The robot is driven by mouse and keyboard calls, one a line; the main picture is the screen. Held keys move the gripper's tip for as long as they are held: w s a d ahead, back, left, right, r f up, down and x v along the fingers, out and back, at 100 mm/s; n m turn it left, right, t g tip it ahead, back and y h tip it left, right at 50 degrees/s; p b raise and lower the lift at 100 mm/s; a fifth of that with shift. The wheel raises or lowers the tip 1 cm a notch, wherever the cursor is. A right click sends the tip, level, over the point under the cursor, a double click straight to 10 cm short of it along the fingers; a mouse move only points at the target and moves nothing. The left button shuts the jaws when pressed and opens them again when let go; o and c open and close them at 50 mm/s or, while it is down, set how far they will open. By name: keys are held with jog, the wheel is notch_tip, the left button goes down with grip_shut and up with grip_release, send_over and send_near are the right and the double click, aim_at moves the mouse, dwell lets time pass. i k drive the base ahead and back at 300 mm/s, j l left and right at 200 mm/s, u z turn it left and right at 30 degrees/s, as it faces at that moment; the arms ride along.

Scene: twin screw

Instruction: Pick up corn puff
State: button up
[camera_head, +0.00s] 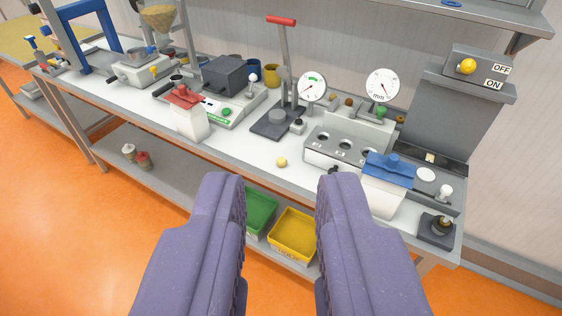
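A small round yellowish ball that looks like the corn puff (281,162) lies on the grey-white workbench (235,146), near its front edge at the middle of the picture. My gripper (281,190) shows as two thick purple fingers in the foreground. The fingers are wide apart with nothing between them. The gap lines up below the puff in the picture, and the gripper is well short of the bench. The puff is fully visible.
Behind the puff stand a press with a red handle (281,21) and two dial gauges (312,87). A red-lidded white container (190,122) is left, a blue-lidded one (385,198) right. Green (260,208) and yellow (293,232) bins sit on the lower shelf.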

aim_at(281, 162)
jog(key=i+j, duration=0.2)
jog(key=i, duration=0.85)
jog(key=i+j+u, duration=0.15)
jog(key=i, duration=0.9)
